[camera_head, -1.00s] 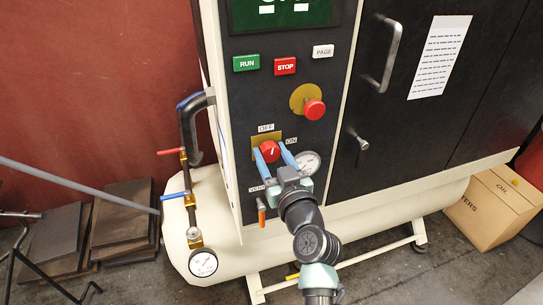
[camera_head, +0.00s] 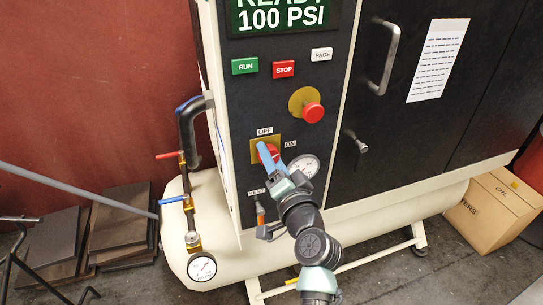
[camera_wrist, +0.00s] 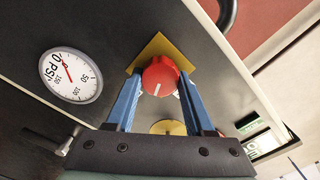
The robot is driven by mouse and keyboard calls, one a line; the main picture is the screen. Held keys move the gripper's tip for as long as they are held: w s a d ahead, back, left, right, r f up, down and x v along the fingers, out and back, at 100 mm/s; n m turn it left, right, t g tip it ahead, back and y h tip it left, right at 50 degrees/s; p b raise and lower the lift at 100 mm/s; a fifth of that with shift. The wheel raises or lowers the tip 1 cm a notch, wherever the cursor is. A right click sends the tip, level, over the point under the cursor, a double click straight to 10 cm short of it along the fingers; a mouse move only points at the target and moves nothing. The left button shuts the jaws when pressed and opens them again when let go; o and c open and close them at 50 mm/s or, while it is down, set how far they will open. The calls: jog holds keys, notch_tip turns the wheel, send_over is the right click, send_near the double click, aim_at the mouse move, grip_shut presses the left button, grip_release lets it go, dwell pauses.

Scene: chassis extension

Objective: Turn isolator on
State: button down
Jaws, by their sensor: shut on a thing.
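The isolator is a red rotary knob (camera_head: 272,151) on a yellow square plate on the dark control panel, with an OFF label (camera_head: 265,131) above it and an ON label (camera_head: 290,144) to its right. My gripper (camera_head: 267,160) reaches it from below right, its blue fingers shut on the knob. In the wrist view the knob (camera_wrist: 160,76) sits between the two fingers, and its white mark points toward the ON side. In the head view the fingers hide part of the knob. The display (camera_head: 282,14) reads READY, 100 PSI.
Green RUN (camera_head: 245,66) and red STOP (camera_head: 284,68) buttons and a red mushroom button (camera_head: 313,112) sit above. A pressure gauge (camera_head: 304,167) is close to the gripper's right. An orange vent handle (camera_head: 260,214) lies below, close to my arm. Pipework stands at left.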

jog(key=m+p, duration=0.1)
jog(key=m, duration=0.4)
jog(key=shift+d, duration=0.1)
dwell(0.5)
jog(key=shift+c, duration=1.3)
grip_release()
jog(key=v, duration=1.3)
